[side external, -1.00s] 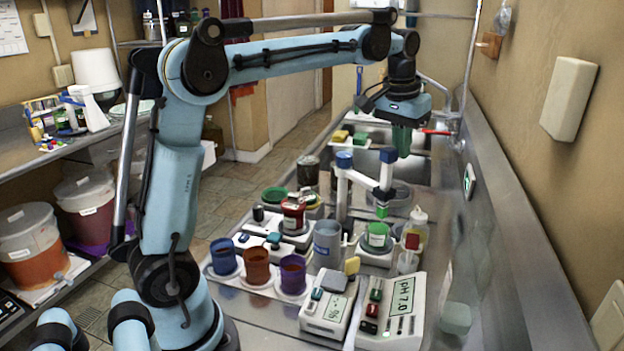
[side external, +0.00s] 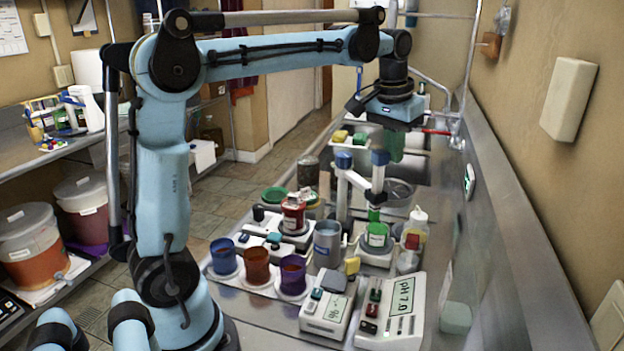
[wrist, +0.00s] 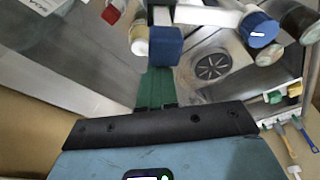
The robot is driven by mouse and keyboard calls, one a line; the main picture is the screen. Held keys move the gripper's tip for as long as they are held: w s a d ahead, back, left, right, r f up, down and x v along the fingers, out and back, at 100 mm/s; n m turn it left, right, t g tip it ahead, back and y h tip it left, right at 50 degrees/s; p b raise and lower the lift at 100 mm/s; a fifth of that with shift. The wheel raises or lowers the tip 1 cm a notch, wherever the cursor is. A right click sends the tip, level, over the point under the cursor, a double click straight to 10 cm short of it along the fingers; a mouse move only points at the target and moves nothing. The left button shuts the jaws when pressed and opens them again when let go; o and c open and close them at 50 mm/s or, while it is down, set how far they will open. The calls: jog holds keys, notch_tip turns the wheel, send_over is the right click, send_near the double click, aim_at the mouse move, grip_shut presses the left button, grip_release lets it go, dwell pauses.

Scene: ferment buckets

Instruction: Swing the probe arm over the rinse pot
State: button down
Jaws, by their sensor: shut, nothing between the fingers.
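The white probe arm (side external: 360,180) stands in the side view with a blue cap on its post and a blue block (side external: 380,157) at its free end; this block also shows in the wrist view (wrist: 165,46). A green-tipped probe (side external: 374,213) hangs from that end above a pot with green contents (side external: 377,236). A grey pot (side external: 327,243) stands to its left. I cannot tell which is the rinse pot. My gripper (side external: 393,150), with green fingers, is shut and empty just right of the block; whether they touch is unclear. The fingers also show in the wrist view (wrist: 157,88).
Blue (side external: 223,256), brown (side external: 257,265) and purple (side external: 292,274) cups stand in a row at front left. A pH meter (side external: 391,310) sits at the front. A squeeze bottle (side external: 418,224) stands right of the green pot. The sink's drain (wrist: 212,67) lies behind.

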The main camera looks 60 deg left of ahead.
aim_at(381, 153)
jog(key=shift+s, duration=0.2)
jog(key=shift+s+d, duration=0.15)
jog(key=shift+s, duration=0.7)
jog(key=shift+s+d, duration=0.1)
jog(key=shift+s, duration=0.7)
jog(key=s, duration=0.3)
jog(key=shift+s+a, duration=0.1)
jog(key=shift+a, duration=0.15)
jog(key=shift+s, duration=0.1)
